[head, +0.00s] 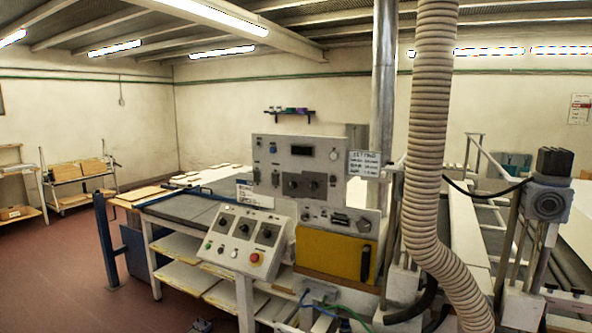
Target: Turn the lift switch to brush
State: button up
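A sloped grey control box (218,247) stands left of centre. It carries three dark rotary switches in a row: a left one (225,222), a middle one (243,229) and a right one (266,233). Below them are small buttons and a red emergency stop (254,258) on yellow. An upright grey panel (270,155) behind has two larger dark rotary knobs (291,184) (314,184) and a dark display. The labels are too small to read, so I cannot tell which is the lift switch or where it points. I cannot make out my gripper in the head view.
A ribbed hose (430,150) hangs right of the panel. A yellow box (330,253) sits below it. A blue post (105,243) and rail edge the conveyor (190,212). Red floor (60,270) is open at left. A small dark object (201,326) shows at the bottom edge, unclear.

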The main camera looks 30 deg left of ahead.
aim_at(313, 186)
jog(key=i+j+u, duration=0.15)
jog(key=j, duration=0.25)
jog(key=i+j+u, duration=0.1)
jog(key=j, duration=0.25)
jog(key=i+j+u, duration=0.15)
jog(key=j, duration=0.25)
jog(key=i+j+u, duration=0.1)
jog(key=j, duration=0.25)
jog(key=i, duration=0.05)
